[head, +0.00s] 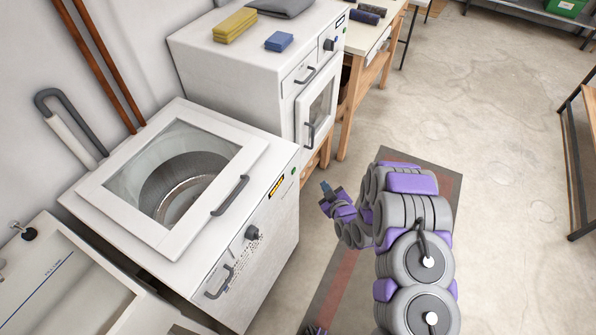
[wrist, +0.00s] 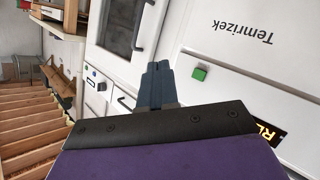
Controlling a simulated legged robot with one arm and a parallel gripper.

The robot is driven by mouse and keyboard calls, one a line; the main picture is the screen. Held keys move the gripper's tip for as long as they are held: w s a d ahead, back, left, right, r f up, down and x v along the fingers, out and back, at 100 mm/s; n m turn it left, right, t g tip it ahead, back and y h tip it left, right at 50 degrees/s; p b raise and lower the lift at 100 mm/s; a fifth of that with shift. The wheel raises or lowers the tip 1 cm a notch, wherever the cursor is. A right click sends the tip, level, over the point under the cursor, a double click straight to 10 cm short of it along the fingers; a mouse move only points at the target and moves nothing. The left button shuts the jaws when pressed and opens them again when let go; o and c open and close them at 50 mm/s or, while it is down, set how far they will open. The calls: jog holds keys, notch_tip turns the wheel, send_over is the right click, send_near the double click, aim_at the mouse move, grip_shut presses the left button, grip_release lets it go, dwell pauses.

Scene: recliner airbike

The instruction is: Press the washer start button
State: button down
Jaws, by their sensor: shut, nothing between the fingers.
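The white top-loading washer (head: 272,232) stands at left centre in the head view, its glass lid closed over a metal drum. A small green button (head: 293,171) sits at the upper right of its front panel, beside a lit orange display (head: 276,187). In the wrist view the green button (wrist: 199,73) is right of my fingers, and the display (wrist: 268,136) is partly hidden by my gripper body. My gripper (head: 326,188) is shut and empty, in front of the washer's right side. Its fingers (wrist: 158,72) appear apart from the button.
A wooden bench (head: 362,70) is beyond. Floor at right is clear up to a shelf frame (head: 580,150).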

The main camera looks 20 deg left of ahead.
aim_at(294, 171)
jog(key=shift+a, duration=0.1)
jog(key=a+b, duration=0.2)
jog(key=a, duration=0.6)
jog(key=shift+w+a, duration=0.3)
jog(key=shift+w, duration=0.05)
dwell(2.0)
jog(key=shift+a+r, duration=0.1)
jog(key=shift+a, duration=0.25)
jog(key=shift+a, duration=0.4)
dwell(0.6)
dwell(0.3)
jog(key=shift+d+p, duration=0.3)
jog(key=shift+d, duration=0.5)
